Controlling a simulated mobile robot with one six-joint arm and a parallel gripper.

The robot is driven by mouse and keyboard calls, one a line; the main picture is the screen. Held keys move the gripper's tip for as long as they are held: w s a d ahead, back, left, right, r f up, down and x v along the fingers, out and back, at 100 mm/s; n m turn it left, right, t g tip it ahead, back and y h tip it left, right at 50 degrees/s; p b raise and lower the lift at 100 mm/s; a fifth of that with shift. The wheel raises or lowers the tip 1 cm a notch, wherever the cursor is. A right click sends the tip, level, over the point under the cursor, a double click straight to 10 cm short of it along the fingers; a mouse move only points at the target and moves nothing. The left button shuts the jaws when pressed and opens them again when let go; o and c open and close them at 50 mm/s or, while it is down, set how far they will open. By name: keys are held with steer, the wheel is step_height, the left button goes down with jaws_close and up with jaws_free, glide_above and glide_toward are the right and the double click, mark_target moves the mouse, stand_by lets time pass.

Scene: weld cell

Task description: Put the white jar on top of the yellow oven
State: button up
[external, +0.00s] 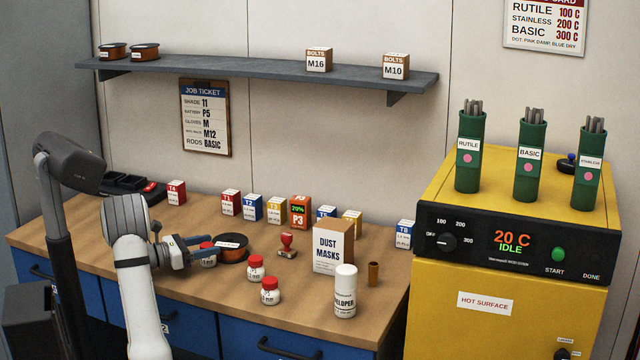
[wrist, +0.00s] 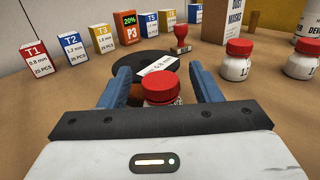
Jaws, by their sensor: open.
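A small white jar with a red lid (external: 208,258) stands on the bench; in the wrist view its red lid (wrist: 163,88) shows between my fingers, its body mostly hidden. My gripper (external: 203,249) is open around this jar, one blue finger on each side; contact cannot be told. Two similar red-lidded white jars (external: 256,270) (external: 270,292) stand further right. A taller white container (external: 345,300), its label partly reading "ELOPER", stands near the front edge. The yellow oven (external: 435,196) is at the right, showing 20 C and IDLE.
Three green rod tubes (external: 528,165) stand on the oven top, with bare yellow surface left of them. A dark spool (external: 231,245) lies beside the jar. A red stamp (external: 287,246), dust mask box (external: 332,248) and several small boxes (external: 252,208) stand on the bench.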

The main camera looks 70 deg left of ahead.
steer(key=shift+w, duration=0.35)
steer(key=shift+c, duration=0.4)
steer(key=c, duration=1.1)
steer(key=shift+r, duration=0.1)
